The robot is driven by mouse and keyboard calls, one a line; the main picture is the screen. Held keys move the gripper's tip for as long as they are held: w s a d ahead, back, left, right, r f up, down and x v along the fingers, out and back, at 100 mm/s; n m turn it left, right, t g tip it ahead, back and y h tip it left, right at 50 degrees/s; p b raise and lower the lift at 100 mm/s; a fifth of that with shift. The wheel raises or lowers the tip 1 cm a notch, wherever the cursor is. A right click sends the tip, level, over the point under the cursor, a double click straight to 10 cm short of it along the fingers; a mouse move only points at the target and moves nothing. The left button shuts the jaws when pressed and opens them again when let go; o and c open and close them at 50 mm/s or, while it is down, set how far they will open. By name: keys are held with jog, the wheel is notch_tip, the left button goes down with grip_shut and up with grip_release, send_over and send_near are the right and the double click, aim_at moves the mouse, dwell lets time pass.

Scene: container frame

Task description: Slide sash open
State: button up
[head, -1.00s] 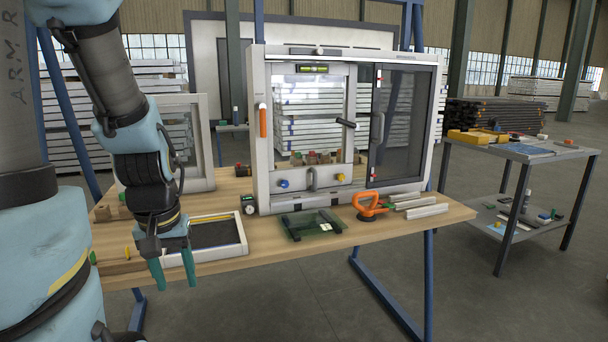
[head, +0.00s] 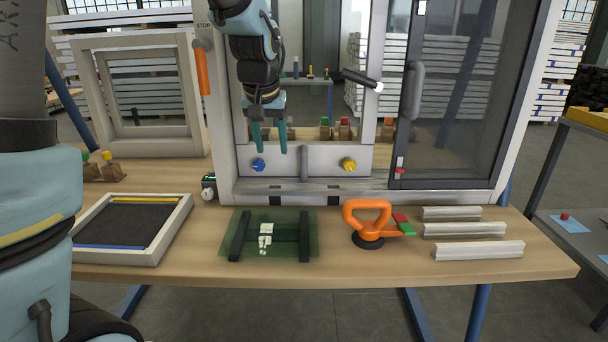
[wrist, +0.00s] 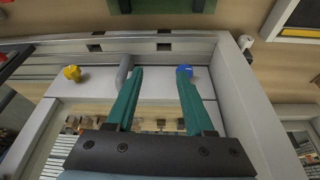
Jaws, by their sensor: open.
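The white window frame (head: 225,120) stands upright on the bench. Its left pane has a pale bottom rail (head: 305,158) with a blue knob (head: 258,165) and a yellow knob (head: 349,164). A dark-framed sash (head: 460,90) covers the right part and carries a grey vertical handle (head: 413,90). A black lever (head: 360,78) with a pale tip sticks out left of it. My gripper (head: 270,150) is open before the left pane, fingers down, just above the blue knob. In the wrist view, a grey curved handle (wrist: 123,70) is near the left fingertip; the blue knob is near the right.
On the bench lie a grey tray (head: 175,230), a green glass piece (head: 300,245), an orange suction lifter (head: 367,220) and white profile strips (head: 465,230). An orange bar (head: 202,72) is on the frame's left post. A smaller frame (head: 140,95) stands at the left.

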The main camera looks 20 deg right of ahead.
jog(key=m, duration=0.1)
send_near(304, 159)
notch_tip(304, 159, down, 2)
jog(key=x, duration=1)
jog(key=shift+w+d+f+p, duration=0.2)
jog(key=shift+w+f+p, duration=0.1)
jog(key=shift+w, duration=0.15)
grip_shut()
jog(key=shift+d, duration=0.1)
dwell(0.5)
